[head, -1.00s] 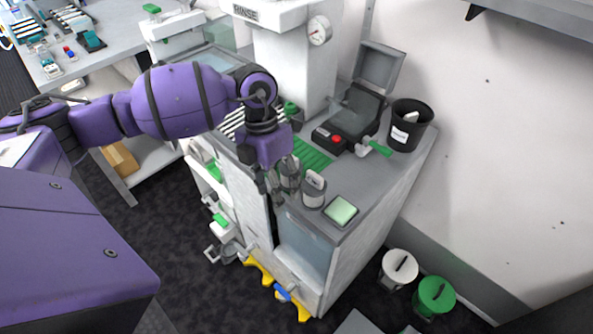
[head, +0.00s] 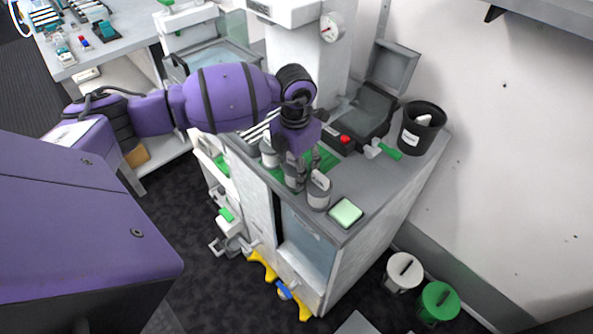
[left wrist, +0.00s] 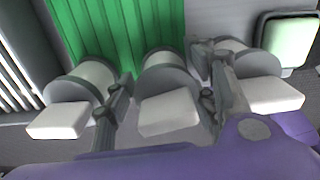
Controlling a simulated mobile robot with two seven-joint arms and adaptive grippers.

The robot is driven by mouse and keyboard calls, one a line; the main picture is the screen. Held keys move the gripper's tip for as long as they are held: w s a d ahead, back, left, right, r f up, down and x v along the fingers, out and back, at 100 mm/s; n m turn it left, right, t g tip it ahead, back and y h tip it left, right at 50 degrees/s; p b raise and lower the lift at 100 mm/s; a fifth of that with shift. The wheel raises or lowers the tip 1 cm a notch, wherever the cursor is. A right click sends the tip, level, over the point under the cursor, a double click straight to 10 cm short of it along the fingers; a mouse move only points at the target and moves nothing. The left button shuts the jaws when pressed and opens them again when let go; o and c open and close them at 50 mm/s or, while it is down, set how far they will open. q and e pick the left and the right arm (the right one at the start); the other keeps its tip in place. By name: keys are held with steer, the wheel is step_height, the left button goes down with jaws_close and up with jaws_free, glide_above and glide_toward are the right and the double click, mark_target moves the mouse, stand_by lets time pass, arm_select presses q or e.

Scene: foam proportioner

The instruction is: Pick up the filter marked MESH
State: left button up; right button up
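Three grey and white cylindrical filters with white tags stand in a row on the grey cabinet top: a left one (left wrist: 85,80), a middle one (left wrist: 165,75) and a right one (left wrist: 250,65). In the head view, the right one (head: 318,194) stands clear, while the middle one (head: 292,177) is partly hidden by my gripper. No MESH marking is legible on any tag. My left gripper (left wrist: 163,106) is open, its fingers apart on either side of the middle filter; I cannot tell whether they touch it. My right gripper is not in view.
A pale green pad (head: 345,212) lies right of the filters, near the cabinet edge. Behind are a green ribbed mat (left wrist: 115,30), a black device with a red button (head: 345,139), a green-handled valve (head: 385,149) and a black bin (head: 422,128). Two lidded pots stand on the floor.

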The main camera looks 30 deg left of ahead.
arm_select(q)
steer(key=shift+s, duration=0.1)
steer(key=c, duration=0.8)
steer(key=shift+c, duration=0.2)
steer(key=shift+r, duration=0.1)
